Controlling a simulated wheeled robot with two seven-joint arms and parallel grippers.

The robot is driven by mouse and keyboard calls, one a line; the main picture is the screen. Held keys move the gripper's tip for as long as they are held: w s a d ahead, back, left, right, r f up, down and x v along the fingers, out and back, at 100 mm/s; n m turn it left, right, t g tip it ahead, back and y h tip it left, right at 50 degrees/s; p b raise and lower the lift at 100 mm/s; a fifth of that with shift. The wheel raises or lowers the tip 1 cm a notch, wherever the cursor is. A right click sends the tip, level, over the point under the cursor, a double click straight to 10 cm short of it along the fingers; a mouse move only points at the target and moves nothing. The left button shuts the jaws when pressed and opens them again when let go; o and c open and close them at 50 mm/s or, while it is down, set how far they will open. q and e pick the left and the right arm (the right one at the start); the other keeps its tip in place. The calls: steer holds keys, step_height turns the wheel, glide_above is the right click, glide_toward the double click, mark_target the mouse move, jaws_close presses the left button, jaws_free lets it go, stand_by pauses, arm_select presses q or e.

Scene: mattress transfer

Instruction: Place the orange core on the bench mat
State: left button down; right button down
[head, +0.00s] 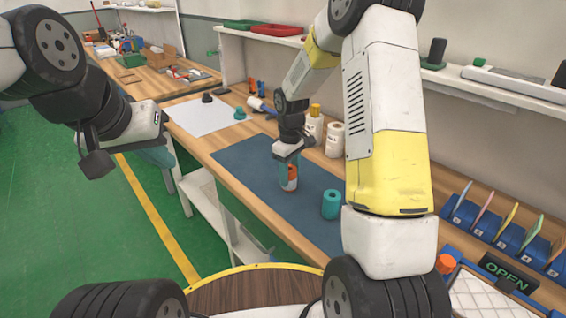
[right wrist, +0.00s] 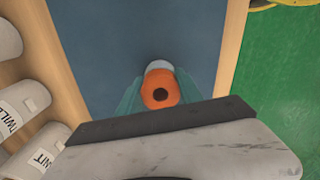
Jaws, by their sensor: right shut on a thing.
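The orange core (head: 292,172) is between the fingers of my right gripper (head: 287,165), over the blue bench mat (head: 243,162). Whether the core touches the mat I cannot tell. My left gripper (head: 155,155) hangs off the bench at the left, partly hidden by its own wrist, so its fingers cannot be judged.
A teal roll (head: 331,204) stands on the mat to the right of the core. White labelled rolls (head: 334,140) stand at the mat's back edge. A white sheet (head: 200,115) lies to the left. Blue bins (head: 510,237) stand at the right. The mat's left part is clear.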

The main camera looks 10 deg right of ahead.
steer(key=shift+f, duration=0.1)
steer(key=c, duration=0.8)
jaws_free()
step_height(320, 180, up, 12)
steer(key=s+d+r+m+t, duration=0.2)
steer(key=s+r+m+t, duration=0.1)
steer(key=s+r, duration=0.75)
steer(key=s+r+m+t+y, duration=0.2)
steer(key=s+m, duration=0.3)
steer(key=s, duration=0.9)
steer(key=shift+r+t, duration=0.55)
steer(key=shift+t, duration=0.05)
